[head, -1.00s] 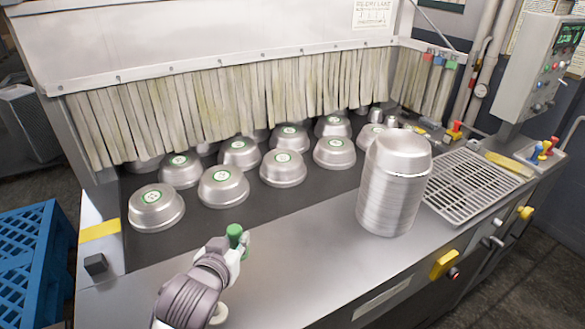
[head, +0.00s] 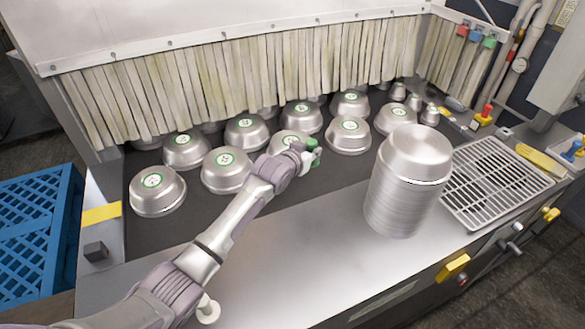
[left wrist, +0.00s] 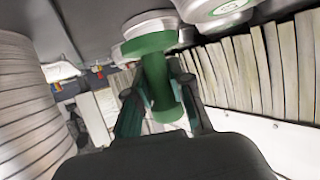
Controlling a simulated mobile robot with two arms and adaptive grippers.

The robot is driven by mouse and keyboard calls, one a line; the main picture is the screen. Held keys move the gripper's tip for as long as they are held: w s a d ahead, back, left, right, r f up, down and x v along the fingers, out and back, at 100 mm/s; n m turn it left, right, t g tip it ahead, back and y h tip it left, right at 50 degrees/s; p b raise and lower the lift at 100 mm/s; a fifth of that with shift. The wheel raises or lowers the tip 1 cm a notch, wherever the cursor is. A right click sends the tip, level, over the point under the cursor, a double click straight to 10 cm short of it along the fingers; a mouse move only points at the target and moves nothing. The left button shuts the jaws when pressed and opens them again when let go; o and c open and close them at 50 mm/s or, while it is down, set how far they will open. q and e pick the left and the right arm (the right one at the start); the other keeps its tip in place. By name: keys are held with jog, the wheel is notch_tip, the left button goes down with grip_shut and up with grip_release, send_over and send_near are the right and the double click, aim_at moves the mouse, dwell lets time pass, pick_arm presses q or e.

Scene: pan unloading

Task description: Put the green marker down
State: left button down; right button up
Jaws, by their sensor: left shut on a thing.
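The green marker (left wrist: 158,75) is a short green cylinder with a wide end, held between the two fingers of my left gripper (left wrist: 160,108) in the left wrist view. In the head view my left gripper (head: 305,155) is shut on the green marker (head: 315,152). It is over the dark conveyor surface, near the front row of upturned metal pans and left of the pan stack. The arm partly hides a pan (head: 290,142) behind it. My right gripper is not in view.
Several upturned pans with green-ringed labels (head: 158,190) stand on the dark belt before a strip curtain (head: 200,95). A tall pan stack (head: 405,185) stands right, beside a wire grate (head: 495,180). The front metal counter (head: 300,260) is largely clear. A blue crate (head: 35,230) is at left.

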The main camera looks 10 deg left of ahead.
pick_arm(q)
jog(key=s+a+f, duration=0.1)
jog(key=a, duration=0.1)
jog(key=s+a+f+b, duration=0.1)
jog(key=a+f, duration=0.1)
jog(key=a, duration=0.1)
jog(key=a+f+b, duration=0.1)
jog(key=a+f, duration=0.1)
jog(key=a, duration=0.1)
jog(key=shift+s+f, duration=0.2)
jog(key=shift+s, duration=0.2)
jog(key=shift+s+a+b, duration=0.1)
jog(key=shift+a+b, duration=0.1)
jog(key=shift+b, duration=0.1)
notch_tip(320, 180, down, 4)
jog(key=b, duration=0.4)
jog(key=shift+f, duration=0.15)
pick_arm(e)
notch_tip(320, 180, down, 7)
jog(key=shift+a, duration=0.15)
pick_arm(q)
jog(key=shift+r, duration=0.2)
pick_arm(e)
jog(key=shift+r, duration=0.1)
